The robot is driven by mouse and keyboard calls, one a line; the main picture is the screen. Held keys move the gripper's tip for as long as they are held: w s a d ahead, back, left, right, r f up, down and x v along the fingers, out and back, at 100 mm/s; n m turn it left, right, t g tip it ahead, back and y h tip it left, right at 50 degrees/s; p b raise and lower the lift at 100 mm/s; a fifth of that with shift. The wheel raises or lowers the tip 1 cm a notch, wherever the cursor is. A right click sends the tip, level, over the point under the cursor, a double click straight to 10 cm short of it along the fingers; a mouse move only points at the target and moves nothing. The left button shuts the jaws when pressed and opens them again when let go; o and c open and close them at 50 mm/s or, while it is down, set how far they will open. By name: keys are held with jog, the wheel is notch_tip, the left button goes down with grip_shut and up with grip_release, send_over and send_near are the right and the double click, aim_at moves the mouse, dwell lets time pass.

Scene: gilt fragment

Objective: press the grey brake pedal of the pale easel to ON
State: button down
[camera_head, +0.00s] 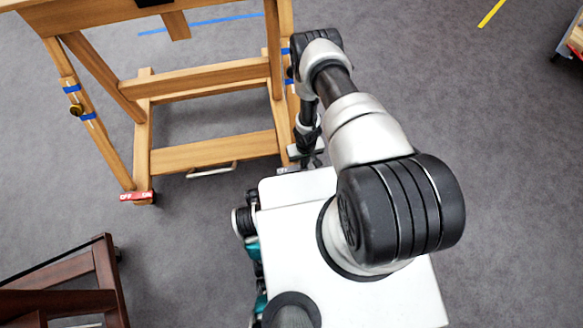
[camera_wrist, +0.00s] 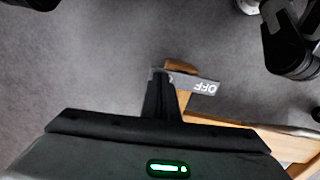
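The pale wooden easel (camera_head: 213,150) stands at the upper left in the head view, and its wooden foot (camera_wrist: 250,135) shows in the wrist view. The grey brake pedal (camera_wrist: 207,87) lies across the end of that foot, with OFF readable upside down. The rest of its lettering is hidden behind my fingers. In the head view only a bit of the grey pedal (camera_head: 282,170) shows beside my base. My gripper (camera_wrist: 158,76) looks shut and empty, its tips overlapping the pedal's left part. I cannot tell whether they touch it.
A red pedal (camera_head: 137,196) marked OFF and ON sits on the easel's left foot. A dark wooden frame (camera_head: 62,285) stands at the lower left. A light bar (camera_head: 211,170) lies near the easel's lower crossbeam. Grey carpet is open at the right.

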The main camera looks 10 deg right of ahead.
jog(key=shift+f, duration=0.4)
jog(key=shift+r, duration=0.1)
jog(key=shift+r+p, duration=2.45)
jog(key=shift+r, duration=1.05)
